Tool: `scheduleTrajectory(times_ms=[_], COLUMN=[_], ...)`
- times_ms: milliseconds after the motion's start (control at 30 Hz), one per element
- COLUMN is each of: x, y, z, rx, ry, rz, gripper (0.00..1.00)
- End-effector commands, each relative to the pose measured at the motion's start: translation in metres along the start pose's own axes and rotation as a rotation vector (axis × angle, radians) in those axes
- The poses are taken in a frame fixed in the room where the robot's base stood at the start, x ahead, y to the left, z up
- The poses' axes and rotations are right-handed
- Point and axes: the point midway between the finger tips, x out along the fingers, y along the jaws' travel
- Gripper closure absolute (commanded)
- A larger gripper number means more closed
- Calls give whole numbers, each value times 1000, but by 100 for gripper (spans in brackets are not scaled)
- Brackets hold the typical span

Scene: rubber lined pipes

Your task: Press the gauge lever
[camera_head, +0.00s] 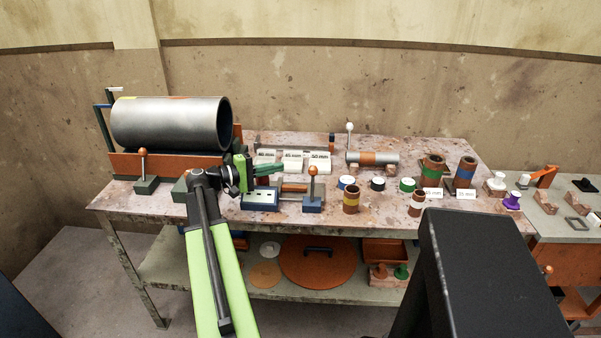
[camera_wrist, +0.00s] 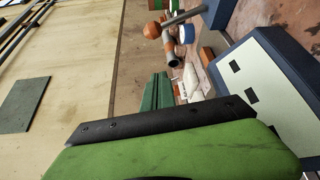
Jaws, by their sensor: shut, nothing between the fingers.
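A lever with an orange ball knob (camera_head: 313,171) stands upright on a blue base (camera_head: 313,204) at the table's front. It sits beside a blue box with a white face (camera_head: 261,194). In the wrist view the orange knob (camera_wrist: 152,30) is near the top, and the white-faced box (camera_wrist: 250,80) is at right. My gripper (camera_head: 280,168) is shut and empty, its dark green fingers above the box and just left of the knob, apart from it. The fingers also show in the wrist view (camera_wrist: 157,92). I cannot tell which lever is the gauge's.
A second orange-knobbed lever (camera_head: 142,160) stands before the large steel pipe (camera_head: 170,122) at left. White labelled blocks (camera_head: 293,161) lie behind my gripper. Small lined pipes (camera_head: 351,199) stand to the right. A black block (camera_head: 480,280) fills the lower right foreground.

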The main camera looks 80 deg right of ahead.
Motion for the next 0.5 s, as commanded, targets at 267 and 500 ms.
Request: scheduleTrajectory(times_ms=[267,500], x=[20,72], y=[-1,-2], z=[0,-1], rx=[0,0], ry=[-1,0], rz=[-1,-2], gripper=[100,100])
